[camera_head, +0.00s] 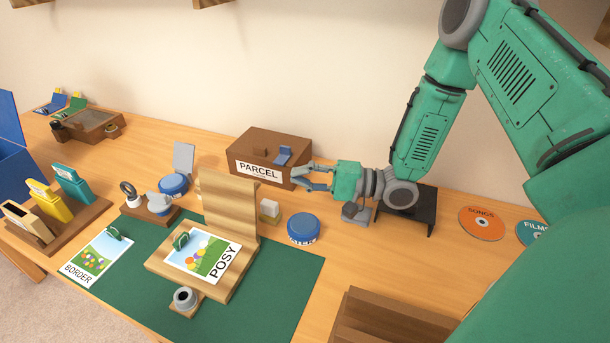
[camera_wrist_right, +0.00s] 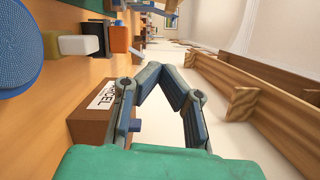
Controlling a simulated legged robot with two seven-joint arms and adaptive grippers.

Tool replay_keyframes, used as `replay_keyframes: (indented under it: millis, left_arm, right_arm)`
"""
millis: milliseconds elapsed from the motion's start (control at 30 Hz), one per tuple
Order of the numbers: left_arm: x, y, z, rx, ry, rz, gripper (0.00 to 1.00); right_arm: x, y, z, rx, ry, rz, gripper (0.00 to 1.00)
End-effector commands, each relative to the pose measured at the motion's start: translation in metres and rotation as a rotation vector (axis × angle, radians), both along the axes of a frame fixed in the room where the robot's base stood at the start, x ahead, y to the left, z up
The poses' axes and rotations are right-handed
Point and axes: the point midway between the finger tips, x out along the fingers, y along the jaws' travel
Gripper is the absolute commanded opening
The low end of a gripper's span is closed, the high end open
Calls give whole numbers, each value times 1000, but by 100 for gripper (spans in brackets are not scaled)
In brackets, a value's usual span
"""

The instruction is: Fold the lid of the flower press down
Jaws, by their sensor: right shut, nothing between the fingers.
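The flower press is a pale wooden base (camera_head: 215,287) on the green mat, with its wooden lid (camera_head: 230,212) standing up along the back edge, open. A card marked POSY (camera_head: 203,256) lies on the base with a small green clip-like piece (camera_head: 181,241) on it. My right gripper (camera_head: 296,178) is shut and empty, in front of the PARCEL box, to the right of the lid and apart from it. Its fingers also show in the wrist view (camera_wrist_right: 160,72). My left gripper is not in view.
The PARCEL box (camera_head: 274,148) stands close behind my right gripper. A blue round tin (camera_head: 303,228) and a small pale block (camera_head: 269,210) stand right of the lid. A grey round piece (camera_head: 184,298) sits at the press's front. The mat's right side (camera_head: 290,285) is clear.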

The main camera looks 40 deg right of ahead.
Motion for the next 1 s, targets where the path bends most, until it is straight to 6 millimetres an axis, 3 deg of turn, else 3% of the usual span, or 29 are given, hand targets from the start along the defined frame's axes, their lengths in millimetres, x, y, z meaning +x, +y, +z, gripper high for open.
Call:
replay_keyframes:
  millis: [267,600,1000]
  left_arm:
    - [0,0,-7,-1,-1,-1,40]
    - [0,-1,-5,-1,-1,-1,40]
    - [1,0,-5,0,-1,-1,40]
  right_arm:
    - [42,39,-1,3,-1,1,0]
    - [21,74,8,0,-1,-1,0]
    - [21,72,7,0,-3,-2,0]
